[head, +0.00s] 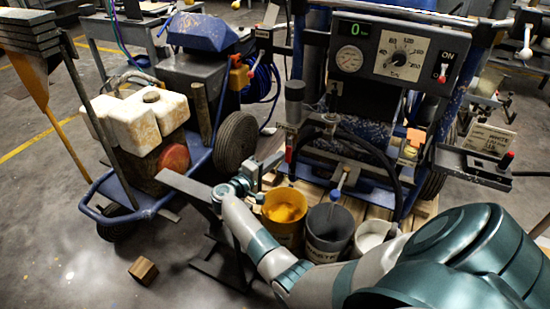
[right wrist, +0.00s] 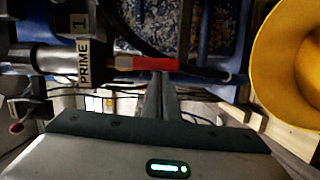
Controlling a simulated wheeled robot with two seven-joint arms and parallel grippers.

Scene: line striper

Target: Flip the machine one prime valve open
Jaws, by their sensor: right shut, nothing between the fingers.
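The line striper with the gauge panel (head: 400,55) stands at the centre right. Its prime valve carries a PRIME 1 label, readable in the right wrist view (right wrist: 83,60). The valve's red handle (right wrist: 140,63) runs beside the label, in line with the dark body; in the head view the red handle (head: 289,153) hangs downward. My right gripper (head: 270,162) is shut and empty, close to the handle. In the right wrist view its fingertips (right wrist: 160,78) reach the handle's edge; I cannot tell whether they touch it. My left gripper is not in view.
A yellow bucket (head: 284,208), a dark grey bucket (head: 328,235) and a white bucket (head: 372,236) stand below the panel. A blue cart with a white tank (head: 140,120) stands left. A wooden block (head: 143,270) lies on the floor. A black hose (head: 385,150) hangs right of the valve.

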